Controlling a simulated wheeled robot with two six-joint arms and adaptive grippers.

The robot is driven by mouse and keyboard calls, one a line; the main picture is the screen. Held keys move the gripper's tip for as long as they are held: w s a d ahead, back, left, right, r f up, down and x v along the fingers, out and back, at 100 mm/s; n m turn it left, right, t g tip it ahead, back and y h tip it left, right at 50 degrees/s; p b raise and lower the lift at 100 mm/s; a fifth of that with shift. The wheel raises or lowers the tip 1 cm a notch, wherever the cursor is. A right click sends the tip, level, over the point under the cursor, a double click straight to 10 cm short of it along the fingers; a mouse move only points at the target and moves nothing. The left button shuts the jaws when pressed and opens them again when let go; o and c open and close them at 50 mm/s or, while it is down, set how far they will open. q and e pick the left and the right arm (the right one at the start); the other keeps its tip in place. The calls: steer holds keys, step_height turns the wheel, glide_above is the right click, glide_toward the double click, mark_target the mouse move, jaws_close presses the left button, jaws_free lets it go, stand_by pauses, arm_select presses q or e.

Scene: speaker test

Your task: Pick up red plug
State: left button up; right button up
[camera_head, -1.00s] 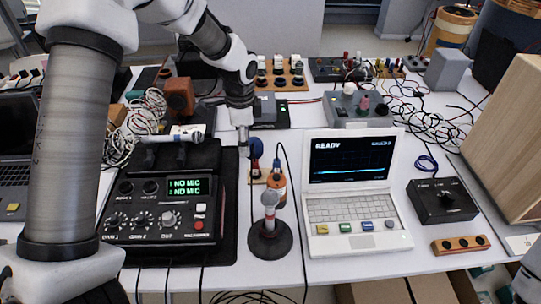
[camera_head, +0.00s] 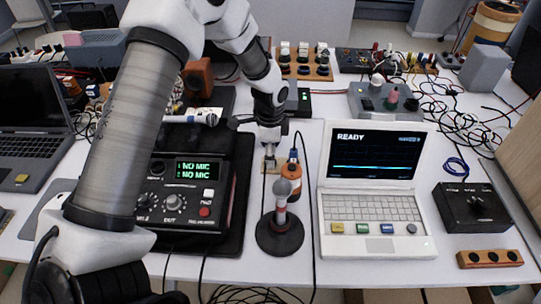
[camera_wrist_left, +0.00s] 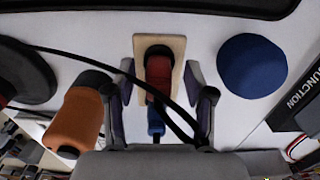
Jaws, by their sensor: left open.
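In the left wrist view, a red plug (camera_wrist_left: 159,72) with a dark end sits on a small pale wooden block (camera_wrist_left: 176,46). A blue part (camera_wrist_left: 155,120) shows just below it. My left gripper (camera_wrist_left: 160,82) is open, with one finger on each side of the plug; I cannot tell whether either touches it. A black cable crosses in front of the plug. In the head view, my left gripper (camera_head: 270,150) points down over the wooden block (camera_head: 268,165), and the plug is hidden there. My right gripper does not show.
An orange-bodied item (camera_wrist_left: 75,118) is close beside one finger, and a blue round object (camera_wrist_left: 251,66) lies on the other side. A microphone stand (camera_head: 280,235) is in front, a black recorder (camera_head: 190,210) left, a white laptop (camera_head: 375,205) right. Cables run between them.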

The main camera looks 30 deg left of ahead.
arm_select(q)
steer(key=shift+s+r, duration=0.1)
jaws_close()
steer(key=shift+r, duration=0.15)
